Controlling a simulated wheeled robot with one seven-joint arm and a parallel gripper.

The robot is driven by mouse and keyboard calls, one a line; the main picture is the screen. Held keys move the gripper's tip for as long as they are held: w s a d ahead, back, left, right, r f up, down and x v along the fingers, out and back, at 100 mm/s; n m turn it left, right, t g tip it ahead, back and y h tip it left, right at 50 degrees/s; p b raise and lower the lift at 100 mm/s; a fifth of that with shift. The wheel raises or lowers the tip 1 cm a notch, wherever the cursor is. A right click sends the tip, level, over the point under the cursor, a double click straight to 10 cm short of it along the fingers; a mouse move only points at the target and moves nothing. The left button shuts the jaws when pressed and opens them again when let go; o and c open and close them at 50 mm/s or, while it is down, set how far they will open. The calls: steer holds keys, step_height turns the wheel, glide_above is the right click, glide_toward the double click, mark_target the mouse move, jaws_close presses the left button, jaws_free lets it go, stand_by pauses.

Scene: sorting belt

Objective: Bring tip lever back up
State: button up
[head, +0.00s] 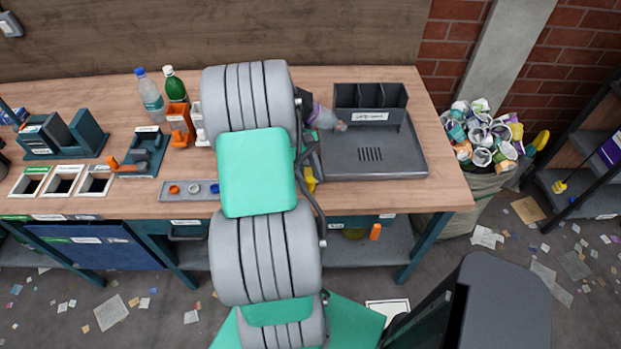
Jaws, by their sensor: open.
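No part can be picked out for certain as the tip lever. A bottle with a purple label (322,115) lies tilted beside my arm, its neck toward the grey drain tray (410,160). A small yellow part (310,180) shows at the right edge of my arm, below the bottle; the rest of it is hidden. An orange handle (128,168) sticks out to the left of a teal fixture (148,150) at the left of the bench. My arm reaches over the middle of the bench and hides what lies beneath it. My gripper is hidden behind the arm.
A dark three-slot holder (370,117) stands at the back of the tray. Blue (151,97) and green (175,87) bottles stand at the back left. Three framed openings (62,180) lie at the bench's left. An orange part (375,232) shows below the front edge.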

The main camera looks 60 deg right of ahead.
steer(key=shift+s+f, duration=0.1)
steer(key=shift+f, duration=0.1)
steer(key=shift+c, duration=0.5)
jaws_close()
stand_by(0.8)
